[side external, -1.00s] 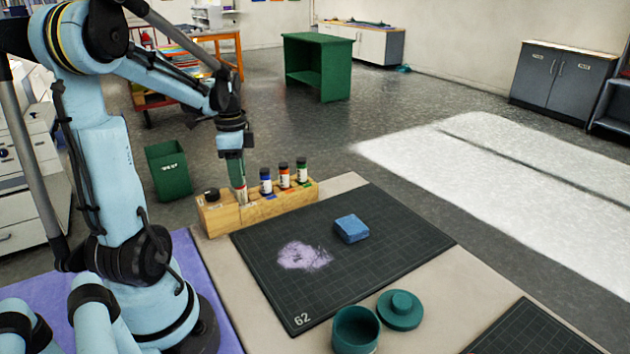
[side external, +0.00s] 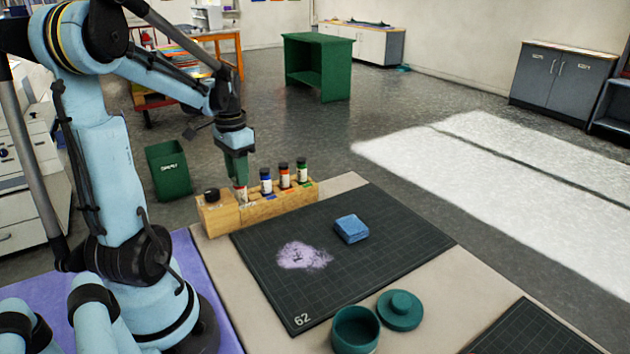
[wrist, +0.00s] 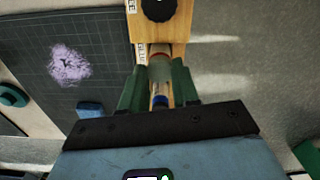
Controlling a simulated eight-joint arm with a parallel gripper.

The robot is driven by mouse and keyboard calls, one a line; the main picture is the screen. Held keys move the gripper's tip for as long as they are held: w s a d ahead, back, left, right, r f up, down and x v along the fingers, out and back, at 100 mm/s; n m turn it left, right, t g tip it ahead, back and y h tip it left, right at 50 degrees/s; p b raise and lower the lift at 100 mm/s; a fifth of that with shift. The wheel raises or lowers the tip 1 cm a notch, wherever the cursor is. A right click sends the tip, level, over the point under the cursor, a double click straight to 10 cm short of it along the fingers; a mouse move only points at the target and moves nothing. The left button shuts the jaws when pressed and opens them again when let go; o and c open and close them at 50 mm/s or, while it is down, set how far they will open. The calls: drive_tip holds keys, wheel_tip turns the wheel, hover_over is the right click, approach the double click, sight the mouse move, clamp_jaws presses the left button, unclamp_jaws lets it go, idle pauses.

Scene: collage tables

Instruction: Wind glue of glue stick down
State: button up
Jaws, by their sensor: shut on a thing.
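The glue stick (side external: 243,193) stands upright at the wooden block (side external: 278,206), between the block's black-topped left end and the bottles. Its lower part is hidden in the block. My gripper (side external: 239,183) points down from above and is shut on the glue stick's top. In the wrist view, my gripper's green fingers (wrist: 160,82) sit on both sides of the glue stick (wrist: 160,68), which shows a pale top and a red ring. How far the glue stands out is too small and blurred to tell.
Bottles with blue (side external: 266,182), orange (side external: 284,176) and green (side external: 301,172) bands stand in the block close to my gripper's right. The dark cutting mat (side external: 400,240) holds a blue block (side external: 351,229) and a pale purple smudge. A teal pot (side external: 356,330) and lid (side external: 400,310) stand in front.

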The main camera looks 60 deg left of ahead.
drive_tip(key=shift+n, duration=0.4)
drive_tip(key=n, duration=0.4)
drive_tip(key=shift+n, duration=0.4)
drive_tip(key=shift+n, duration=0.7)
drive_tip(key=o, duration=0.6)
drive_tip(key=shift+r, duration=3)
